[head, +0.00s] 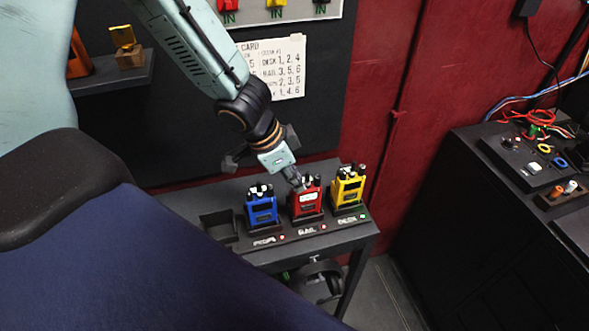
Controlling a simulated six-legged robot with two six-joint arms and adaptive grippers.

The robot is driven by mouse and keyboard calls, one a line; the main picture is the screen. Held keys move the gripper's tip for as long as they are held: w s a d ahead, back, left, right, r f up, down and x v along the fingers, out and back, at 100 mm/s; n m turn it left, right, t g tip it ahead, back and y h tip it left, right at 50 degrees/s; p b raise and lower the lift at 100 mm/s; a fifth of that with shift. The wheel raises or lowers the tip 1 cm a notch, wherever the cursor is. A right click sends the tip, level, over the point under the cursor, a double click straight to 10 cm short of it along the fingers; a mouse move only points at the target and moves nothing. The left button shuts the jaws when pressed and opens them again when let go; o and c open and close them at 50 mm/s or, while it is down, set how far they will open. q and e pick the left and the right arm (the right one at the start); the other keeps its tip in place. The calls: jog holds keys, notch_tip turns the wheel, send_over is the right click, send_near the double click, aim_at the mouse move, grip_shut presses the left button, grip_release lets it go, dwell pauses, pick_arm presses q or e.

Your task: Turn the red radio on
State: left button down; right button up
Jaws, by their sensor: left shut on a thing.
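The red radio (305,203) stands upright in the middle of a row of three on a small dark table (347,237). My left gripper (297,183) reaches down from above and its fingers are shut on the top of the red radio, at its left side. The fingers hide that part of the top, so I cannot tell exactly which knob they hold. A small light (323,227) in front of the red radio looks red. My right gripper does not show.
A blue radio (261,208) stands close on the left and a yellow radio (347,187) close on the right, with a green light (362,216) before it. An empty slot (218,226) is at the table's left. A black desk (470,215) stands at the right.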

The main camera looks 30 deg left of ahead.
pick_arm(q)
jog(key=shift+w+m+p, duration=0.1)
jog(key=shift+m+p, duration=0.2)
jog(key=shift+m, duration=0.1)
jog(key=c, duration=1.3)
grip_release()
jog(key=shift+c, duration=0.2)
